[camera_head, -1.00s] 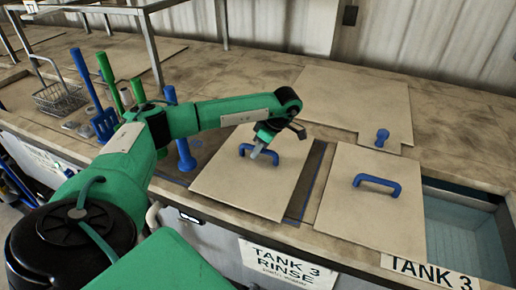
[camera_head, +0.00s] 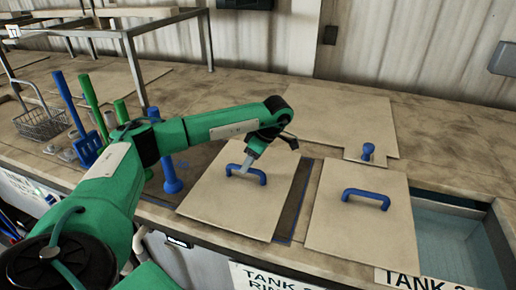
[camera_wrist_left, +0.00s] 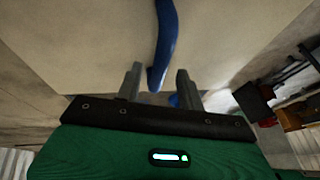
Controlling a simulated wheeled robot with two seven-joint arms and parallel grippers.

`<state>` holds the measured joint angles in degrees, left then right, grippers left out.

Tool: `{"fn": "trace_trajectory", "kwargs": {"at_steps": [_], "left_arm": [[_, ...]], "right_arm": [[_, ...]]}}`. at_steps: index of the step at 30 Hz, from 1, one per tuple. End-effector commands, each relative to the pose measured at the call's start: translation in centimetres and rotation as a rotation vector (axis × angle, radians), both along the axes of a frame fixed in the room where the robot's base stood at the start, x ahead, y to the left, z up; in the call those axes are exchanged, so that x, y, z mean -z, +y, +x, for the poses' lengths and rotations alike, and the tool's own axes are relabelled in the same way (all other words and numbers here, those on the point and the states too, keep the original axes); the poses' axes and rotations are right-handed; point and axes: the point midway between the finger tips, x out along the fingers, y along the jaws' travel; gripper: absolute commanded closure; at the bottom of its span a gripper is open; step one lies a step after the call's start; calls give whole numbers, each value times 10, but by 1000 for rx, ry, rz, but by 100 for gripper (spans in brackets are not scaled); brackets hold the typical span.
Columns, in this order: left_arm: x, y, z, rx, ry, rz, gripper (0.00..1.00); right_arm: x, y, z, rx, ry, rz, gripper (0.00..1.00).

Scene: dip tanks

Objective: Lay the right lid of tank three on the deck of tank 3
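Two flat beige lids with blue bar handles lie side by side on the tank row in the head view: a left lid (camera_head: 215,203) and a right lid (camera_head: 335,228). The right lid's blue handle (camera_head: 366,197) is clear of my arm, beside an open water-filled tank. My left gripper (camera_head: 250,163) is at the left lid's blue handle (camera_head: 247,175). In the left wrist view that handle (camera_wrist_left: 166,38) reaches between the two spread fingers (camera_wrist_left: 158,85), with gaps on both sides. The left gripper is open. My right gripper is not in view.
A larger beige panel with a blue knob (camera_head: 367,151) lies behind the lids. A blue post (camera_head: 172,177), a wire basket (camera_head: 42,122) and upright blue and green tools stand at left. The open tank (camera_head: 450,235) is at right. Bare deck (camera_head: 455,150) lies at back right.

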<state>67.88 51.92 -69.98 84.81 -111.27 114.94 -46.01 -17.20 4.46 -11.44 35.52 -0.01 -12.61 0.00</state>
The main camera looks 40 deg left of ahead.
Motion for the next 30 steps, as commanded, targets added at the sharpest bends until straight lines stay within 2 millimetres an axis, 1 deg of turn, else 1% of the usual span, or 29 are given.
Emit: {"fn": "trace_trajectory", "kwargs": {"at_steps": [1,3,18,24,30], "left_arm": [[-8,-2,3,0,-4,0,62],[-16,-4,5,1,-5,0,62],[-66,-22,21,0,-3,1,62],[-78,-26,25,0,-2,1,62],[-80,-26,25,-1,1,0,62]], "right_arm": [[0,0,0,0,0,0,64],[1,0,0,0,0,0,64],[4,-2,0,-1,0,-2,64],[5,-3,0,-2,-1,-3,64],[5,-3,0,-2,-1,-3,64]]}}
